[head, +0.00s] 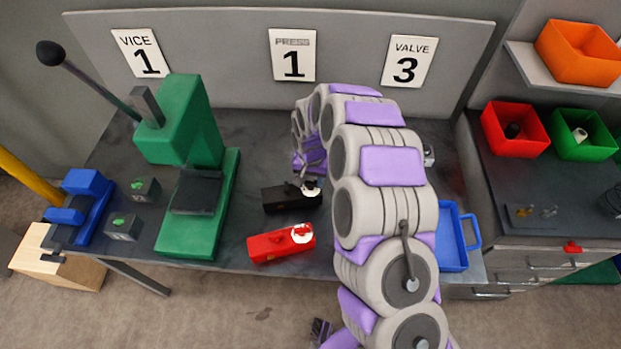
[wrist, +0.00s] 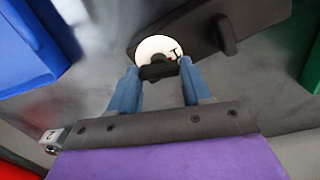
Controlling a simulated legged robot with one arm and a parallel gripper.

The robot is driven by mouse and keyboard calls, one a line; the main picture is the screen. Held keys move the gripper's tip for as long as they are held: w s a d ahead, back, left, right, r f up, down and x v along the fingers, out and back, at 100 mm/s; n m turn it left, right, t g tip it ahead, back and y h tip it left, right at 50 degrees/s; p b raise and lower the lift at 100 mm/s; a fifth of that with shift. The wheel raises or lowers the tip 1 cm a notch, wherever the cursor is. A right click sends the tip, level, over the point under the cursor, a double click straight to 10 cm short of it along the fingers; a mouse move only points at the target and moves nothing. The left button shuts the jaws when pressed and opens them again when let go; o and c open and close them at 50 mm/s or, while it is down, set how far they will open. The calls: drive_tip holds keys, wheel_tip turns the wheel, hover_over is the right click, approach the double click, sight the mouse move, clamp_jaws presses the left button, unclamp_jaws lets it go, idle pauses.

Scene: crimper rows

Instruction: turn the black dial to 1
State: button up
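The black dial unit (head: 284,198) lies on the grey bench, with a round white face at its right end. In the wrist view the black housing (wrist: 205,25), white face (wrist: 152,45) and dark knob (wrist: 158,71) show. A small dark mark is on the face, but I cannot read the setting. My gripper (wrist: 160,68) is over the dial, its blue fingers apart on either side of the knob. I see no clear contact with the knob. In the head view my gripper (head: 311,160) is partly hidden by its own wrist.
A red dial unit (head: 270,246) lies just in front of the black one. A green press (head: 190,150) stands left, and a blue tray (head: 452,262) right of my arm. Signs behind read VICE 1 (head: 140,53), PRESS 1 (head: 292,55) and VALVE 3 (head: 408,61).

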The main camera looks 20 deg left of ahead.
drive_tip(key=c, duration=0.5)
drive_tip(key=shift+n+b, duration=0.3)
drive_tip(key=shift+n, duration=0.6)
idle(0.4)
drive_tip(key=o, duration=1)
drive_tip(key=shift+o, duration=0.2)
drive_tip(key=shift+r, duration=0.1)
wheel_tip(320, 180, up, 17)
drive_tip(key=shift+w, duration=0.1)
